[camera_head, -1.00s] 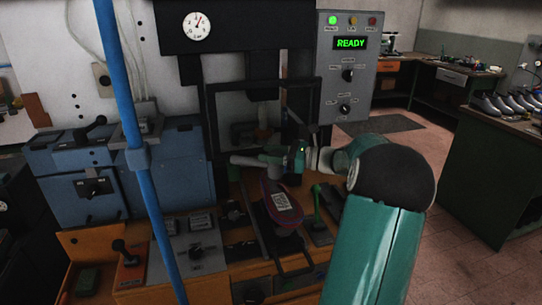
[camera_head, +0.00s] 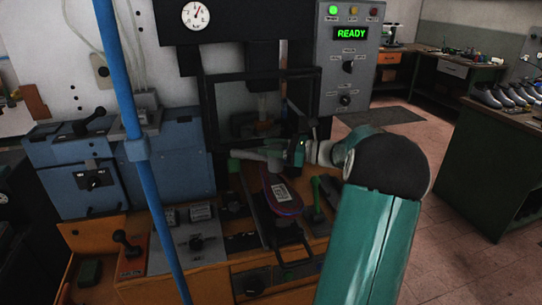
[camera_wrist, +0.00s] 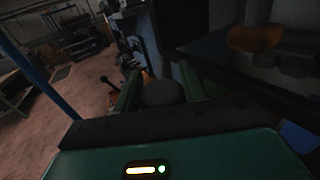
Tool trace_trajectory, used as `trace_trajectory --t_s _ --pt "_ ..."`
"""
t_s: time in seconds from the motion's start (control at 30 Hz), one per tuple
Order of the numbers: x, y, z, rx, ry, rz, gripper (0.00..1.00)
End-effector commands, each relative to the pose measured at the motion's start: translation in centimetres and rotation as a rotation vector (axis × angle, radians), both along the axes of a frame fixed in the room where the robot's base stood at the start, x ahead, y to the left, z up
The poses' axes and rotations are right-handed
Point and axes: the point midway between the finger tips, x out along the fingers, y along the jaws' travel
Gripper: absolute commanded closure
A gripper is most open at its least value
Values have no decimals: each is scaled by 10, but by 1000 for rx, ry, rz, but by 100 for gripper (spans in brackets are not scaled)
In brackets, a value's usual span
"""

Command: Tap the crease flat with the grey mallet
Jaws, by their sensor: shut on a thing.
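In the head view my gripper (camera_head: 298,152) is above the bench in front of the press frame, shut on what looks like the grey mallet (camera_head: 258,154). The mallet's pale grey part sticks out to the left. In the wrist view a dark grey round piece (camera_wrist: 162,93) sits between the two green fingers. Below the gripper a dark flat piece with a reddish-purple rim and a white printed label (camera_head: 280,192) lies on a dark holder (camera_head: 290,238). It is apart from the mallet. I cannot make out a crease on it.
The black press frame (camera_head: 207,110) stands behind the gripper. A green-handled tool (camera_head: 317,195) stands right of the labelled piece. A control box (camera_head: 197,245) and a blue cabinet (camera_head: 95,185) are to the left. A blue pole (camera_head: 135,150) crosses the near left. The panel reads READY (camera_head: 350,33).

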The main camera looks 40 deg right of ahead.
Motion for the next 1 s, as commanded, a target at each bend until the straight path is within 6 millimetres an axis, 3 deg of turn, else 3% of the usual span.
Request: trace_trajectory --t_s 0.1,0.53,0.63,0.83,1.0 --pt "0 0 9 -1 -2 1 99" --pt "0 0 8 0 -1 1 99" --pt "0 0 -4 3 1 1 99" --pt "0 0 -47 4 0 1 99" --pt "0 0 -41 -1 -2 0 99"
